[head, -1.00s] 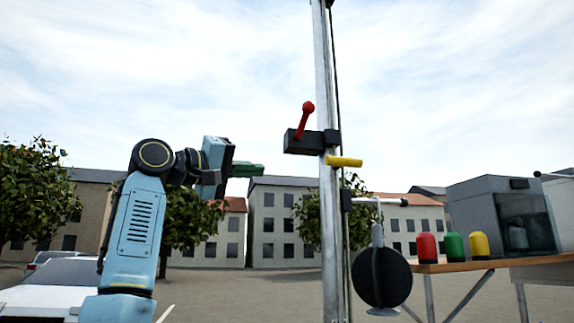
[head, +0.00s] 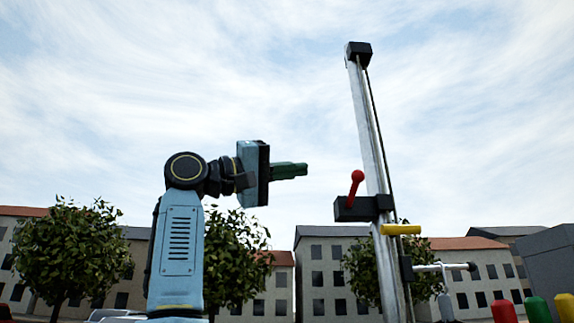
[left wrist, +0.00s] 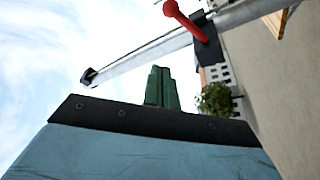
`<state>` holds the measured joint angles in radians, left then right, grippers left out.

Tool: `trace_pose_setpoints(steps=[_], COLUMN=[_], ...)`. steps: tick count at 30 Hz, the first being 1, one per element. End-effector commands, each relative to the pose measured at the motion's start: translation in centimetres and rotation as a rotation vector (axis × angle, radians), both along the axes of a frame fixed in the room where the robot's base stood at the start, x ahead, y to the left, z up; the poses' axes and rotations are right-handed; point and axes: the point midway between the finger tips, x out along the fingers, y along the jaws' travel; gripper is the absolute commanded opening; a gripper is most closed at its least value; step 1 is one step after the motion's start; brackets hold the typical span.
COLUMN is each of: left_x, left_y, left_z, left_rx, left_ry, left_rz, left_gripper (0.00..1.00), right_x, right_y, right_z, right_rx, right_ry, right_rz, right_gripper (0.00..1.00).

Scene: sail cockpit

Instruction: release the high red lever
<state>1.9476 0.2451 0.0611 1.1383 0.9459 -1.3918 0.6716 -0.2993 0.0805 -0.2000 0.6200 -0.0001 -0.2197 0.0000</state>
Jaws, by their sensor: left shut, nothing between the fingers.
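The red lever (head: 355,186) stands up from a black block (head: 358,208) clamped on a tall metal mast, its ball knob at the top and its stem leaning slightly right. It also shows at the top of the left wrist view (left wrist: 187,20). My left gripper (head: 304,170) is shut and empty, its green fingers pointing right. It is left of the red lever and a little above the knob's height in the picture, with a gap between them. The closed fingers also show in the left wrist view (left wrist: 160,70). My right gripper is not in view.
The metal mast (head: 368,125) rises to a black cap (head: 358,53). A yellow handle (head: 400,229) sticks out below the black block, and a grey bar (head: 440,267) lower still. Red (head: 503,311), green (head: 538,308) and yellow (head: 565,306) objects stand at lower right.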

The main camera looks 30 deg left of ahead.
Motion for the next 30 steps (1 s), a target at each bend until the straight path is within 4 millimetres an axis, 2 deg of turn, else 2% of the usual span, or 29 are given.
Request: trace_pose_setpoints(steps=[1,8,10,15,30], left_x=[0.9,4.6,4.2,3.9,3.7], left_y=[-0.9,-4.1,-4.8,-6.2,-6.9], left_z=[0.6,1.9,0.8,-0.4,-0.9], left_rx=[0.003,0.003,0.003,0.003,0.002], left_ry=[0.005,0.004,-0.001,0.0,0.0], left_rz=[-0.003,-0.002,-0.001,0.0,0.0], left_gripper=[0.0,0.0,0.0,0.0,0.0], right_x=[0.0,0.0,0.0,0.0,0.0], right_y=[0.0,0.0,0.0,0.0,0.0], right_z=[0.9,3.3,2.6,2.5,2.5], right_rx=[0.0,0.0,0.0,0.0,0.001], right_ry=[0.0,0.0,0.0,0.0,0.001], right_rz=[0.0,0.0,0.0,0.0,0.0], right_gripper=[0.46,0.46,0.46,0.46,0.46])
